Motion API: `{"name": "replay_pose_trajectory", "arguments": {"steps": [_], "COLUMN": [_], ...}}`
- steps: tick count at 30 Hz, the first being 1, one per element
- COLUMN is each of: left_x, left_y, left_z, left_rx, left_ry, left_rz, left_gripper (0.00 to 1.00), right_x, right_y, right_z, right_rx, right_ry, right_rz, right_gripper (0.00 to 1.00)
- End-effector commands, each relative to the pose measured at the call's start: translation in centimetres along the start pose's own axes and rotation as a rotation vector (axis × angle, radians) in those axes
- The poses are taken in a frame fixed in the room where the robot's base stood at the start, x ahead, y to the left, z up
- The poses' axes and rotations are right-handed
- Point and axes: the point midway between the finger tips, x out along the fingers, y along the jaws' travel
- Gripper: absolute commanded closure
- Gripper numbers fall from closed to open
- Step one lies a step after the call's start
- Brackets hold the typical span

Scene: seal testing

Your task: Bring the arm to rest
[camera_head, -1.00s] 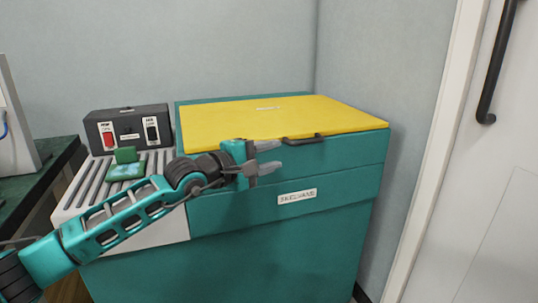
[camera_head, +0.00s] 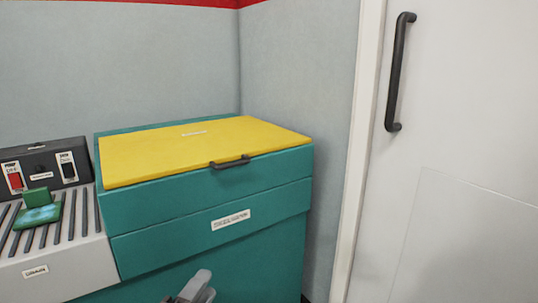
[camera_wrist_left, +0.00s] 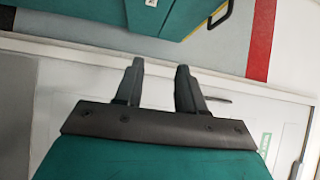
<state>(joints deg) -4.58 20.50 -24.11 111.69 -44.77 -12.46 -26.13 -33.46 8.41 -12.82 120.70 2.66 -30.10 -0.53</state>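My left gripper (camera_head: 190,288) shows only as grey fingers at the bottom edge of the head view, low in front of the teal cabinet. The rest of that arm is out of frame. In the left wrist view my left gripper (camera_wrist_left: 160,68) has its two dark fingers apart with nothing between them, so it is open and empty. My right gripper is in neither view.
The teal cabinet (camera_head: 215,255) has a shut yellow lid (camera_head: 200,155) with a dark handle (camera_head: 230,162). A slatted bench (camera_head: 55,265) with a green fixture (camera_head: 38,210) and a dark switch box (camera_head: 45,165) stands left. A white door (camera_head: 470,150) is right.

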Motion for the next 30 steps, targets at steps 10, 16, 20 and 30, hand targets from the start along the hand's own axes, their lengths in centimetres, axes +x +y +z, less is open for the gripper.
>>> {"name": "replay_pose_trajectory", "arguments": {"steps": [10, 16, 20, 30], "left_x": [-11.8, -15.7, -15.9, -17.2], "left_y": [12.1, 12.1, 9.9, 3.3], "left_z": [-0.9, -2.2, -1.9, -0.8], "left_rx": [-1.204, -1.522, -1.508, -1.477], "left_ry": [-0.402, -0.549, -0.559, -0.591], "left_rz": [0.365, 0.44, 0.432, 0.41], "left_gripper": [0.61, 0.61, 0.61, 0.61], "right_x": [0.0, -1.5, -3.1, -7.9], "right_y": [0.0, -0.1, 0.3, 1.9], "right_z": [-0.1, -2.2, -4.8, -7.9], "right_rx": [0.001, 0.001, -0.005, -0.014], "right_ry": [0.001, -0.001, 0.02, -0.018], "right_rz": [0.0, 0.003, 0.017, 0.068], "right_gripper": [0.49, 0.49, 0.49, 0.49]}}
